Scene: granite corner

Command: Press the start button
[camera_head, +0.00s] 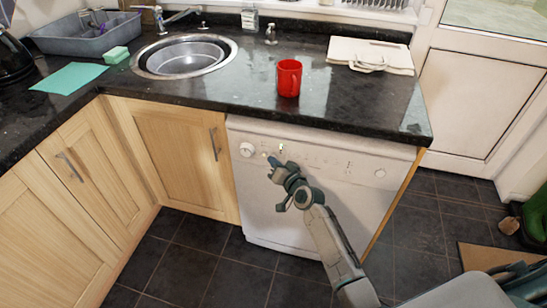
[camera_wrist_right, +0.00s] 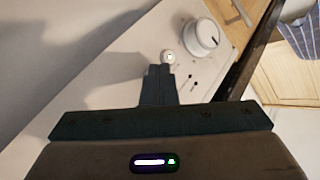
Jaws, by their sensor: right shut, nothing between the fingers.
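The white dishwasher (camera_head: 315,205) stands under the counter, with a control panel along its top. A round dial (camera_head: 246,150) is at the panel's left end. The start button (camera_wrist_right: 169,57) is a small round button with a light centre, beside the dial (camera_wrist_right: 202,38) in the right wrist view. My right gripper (camera_head: 271,160) is shut and empty, its tips at the panel just right of the dial. In the right wrist view the closed fingertips (camera_wrist_right: 158,72) are just below the button; I cannot tell whether they touch it. My left gripper is not in view.
The black granite counter (camera_head: 345,108) overhangs the panel. A red mug (camera_head: 289,78) stands on it above the dishwasher, with white boards (camera_head: 370,55) behind. Wooden cupboards (camera_head: 180,155) are to the left.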

